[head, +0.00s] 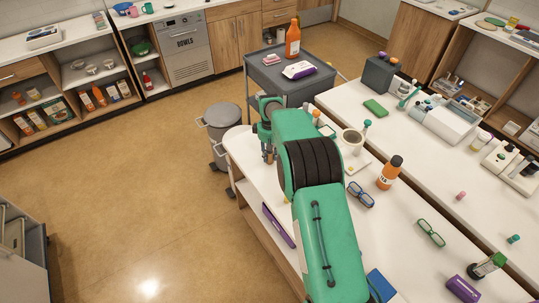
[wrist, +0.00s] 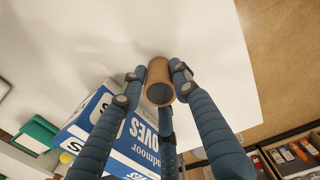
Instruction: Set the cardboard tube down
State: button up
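The brown cardboard tube (head: 268,150) is mostly hidden by my arm in the head view, and I cannot make out its outline there. In the wrist view the cardboard tube (wrist: 159,72) sits between the fingertips of my gripper (wrist: 157,88), with its round open end towards the camera. The blue fingers close around it from the sides and below, touching it. A white tabletop (wrist: 90,45) lies behind the tube. I cannot tell whether the tube touches it.
A blue-and-white gloves box (wrist: 120,145) is close beside the fingers. The white table (head: 335,200) holds a mug (head: 352,140), an orange bottle (head: 390,172) and blue glasses (head: 360,194). A grey bin (head: 221,125) stands at the table's left end. A grey cart (head: 285,80) is beyond.

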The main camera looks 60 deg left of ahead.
aim_at(269, 152)
jog(key=shift+o, duration=1.4)
notch_tip(269, 152, up, 12)
jog(key=shift+r+p, duration=0.15)
jog(key=shift+p, duration=0.25)
dwell(0.3)
